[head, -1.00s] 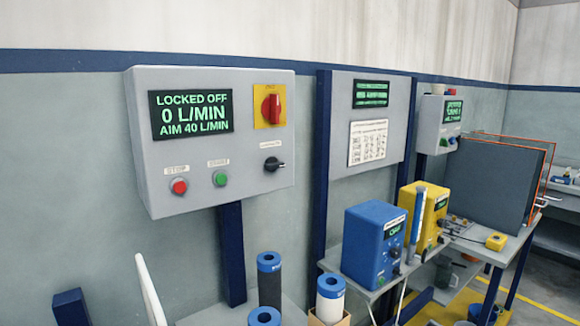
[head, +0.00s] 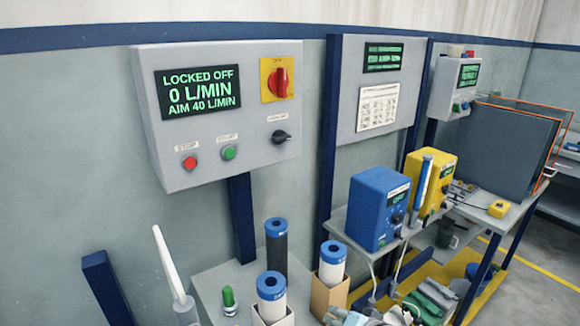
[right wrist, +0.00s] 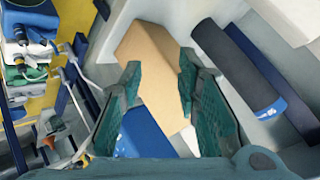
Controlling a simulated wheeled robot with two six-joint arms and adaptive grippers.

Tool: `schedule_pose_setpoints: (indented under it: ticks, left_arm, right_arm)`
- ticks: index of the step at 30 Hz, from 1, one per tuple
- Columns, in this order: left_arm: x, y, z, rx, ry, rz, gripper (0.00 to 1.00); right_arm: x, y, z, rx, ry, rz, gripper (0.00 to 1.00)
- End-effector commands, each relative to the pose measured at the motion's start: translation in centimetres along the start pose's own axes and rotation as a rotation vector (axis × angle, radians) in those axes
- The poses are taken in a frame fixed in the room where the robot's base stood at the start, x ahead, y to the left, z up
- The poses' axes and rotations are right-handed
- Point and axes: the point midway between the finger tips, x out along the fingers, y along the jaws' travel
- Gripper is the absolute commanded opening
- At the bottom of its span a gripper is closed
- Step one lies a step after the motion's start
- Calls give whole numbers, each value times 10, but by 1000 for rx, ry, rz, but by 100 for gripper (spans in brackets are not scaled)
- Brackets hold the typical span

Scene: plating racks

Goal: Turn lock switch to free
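A red rotary handle (head: 278,82) stands upright on a yellow plate (head: 267,67) at the box's upper right. A black knob (head: 281,137) sits below it, its label too small to read. My left gripper is not in view.
A red button (head: 190,162) and green button (head: 229,153) are on the box. Below stand blue-capped cylinders (head: 277,246), some in cardboard boxes (head: 328,294), and a white stick (head: 168,262). A blue unit (head: 368,215) and yellow unit (head: 402,186) stand right.

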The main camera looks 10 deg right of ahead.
Motion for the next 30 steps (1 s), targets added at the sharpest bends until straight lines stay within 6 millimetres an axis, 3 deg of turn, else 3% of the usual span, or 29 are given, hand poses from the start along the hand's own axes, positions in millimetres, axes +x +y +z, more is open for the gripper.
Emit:
schedule_pose_setpoints:
  ticks: [1, 3, 6, 9, 11, 14, 17, 24, 30]
  left_arm:
    - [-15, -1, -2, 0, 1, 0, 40]
    - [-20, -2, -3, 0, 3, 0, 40]
    - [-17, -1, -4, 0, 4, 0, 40]
    - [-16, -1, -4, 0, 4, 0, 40]
    - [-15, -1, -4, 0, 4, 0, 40]
    - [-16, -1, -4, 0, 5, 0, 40]
    - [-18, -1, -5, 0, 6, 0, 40]
    - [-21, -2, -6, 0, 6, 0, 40]
    - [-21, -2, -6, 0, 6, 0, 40]
  right_arm:
    - [-35, -57, -46, 55, 49, -99, 30]
    - [-76, -130, -102, 183, 97, -269, 30]
    - [-115, -208, -176, 422, 116, -506, 30]
    - [-144, -250, -223, 586, 96, -662, 30]
    - [-154, -263, -236, 634, 85, -710, 30]
    - [-153, -274, -245, 664, 75, -735, 30]
    - [-138, -286, -250, 663, 74, -734, 30]
    - [-84, -328, -271, 662, 76, -731, 30]
    - [-57, -348, -281, 659, 78, -731, 30]
